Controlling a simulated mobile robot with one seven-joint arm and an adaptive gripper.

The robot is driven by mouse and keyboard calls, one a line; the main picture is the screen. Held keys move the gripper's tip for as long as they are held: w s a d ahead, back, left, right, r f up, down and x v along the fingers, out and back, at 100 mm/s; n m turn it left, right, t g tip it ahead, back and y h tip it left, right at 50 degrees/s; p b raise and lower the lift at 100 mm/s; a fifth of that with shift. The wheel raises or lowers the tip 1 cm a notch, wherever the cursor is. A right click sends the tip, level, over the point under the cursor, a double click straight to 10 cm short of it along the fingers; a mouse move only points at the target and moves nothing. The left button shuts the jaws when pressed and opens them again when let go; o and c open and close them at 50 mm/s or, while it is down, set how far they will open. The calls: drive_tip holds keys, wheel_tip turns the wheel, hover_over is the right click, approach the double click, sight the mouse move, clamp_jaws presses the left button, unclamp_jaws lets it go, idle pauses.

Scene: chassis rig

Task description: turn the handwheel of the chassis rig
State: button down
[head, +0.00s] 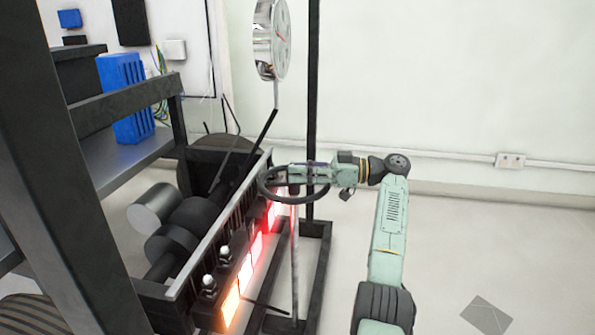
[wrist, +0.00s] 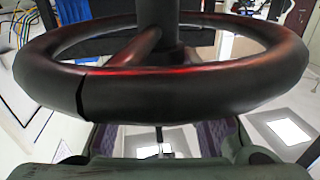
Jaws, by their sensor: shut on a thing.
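The handwheel (head: 265,188) is a dark ring at the right side of the chassis rig (head: 190,270), lying about flat in the head view. In the wrist view the handwheel (wrist: 200,90) fills the upper part, with a spoke, a dark hub column and a red sheen on its rim. My gripper (head: 293,178) reaches in from the right and is shut on the near rim of the wheel. In the wrist view my gripper (wrist: 160,145) sits below the rim, and the rim hides where the fingertips meet it.
A round gauge (head: 281,38) stands on a thin rod above the wheel, beside a dark upright post (head: 313,90). Glowing red and orange panels (head: 245,268) and small levers (head: 208,284) line the rig below. The floor (head: 480,240) to the right is mostly open.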

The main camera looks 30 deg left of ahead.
drive_tip(key=shift+n+g+h, duration=0.4)
drive_tip(key=shift+n+g, duration=0.1)
drive_tip(key=shift+g, duration=0.1)
idle(0.3)
drive_tip(key=c, duration=1.1)
unclamp_jaws()
drive_tip(key=shift+a, duration=0.1)
drive_tip(key=shift+f+t, duration=0.1)
drive_tip(key=shift+t, duration=0.3)
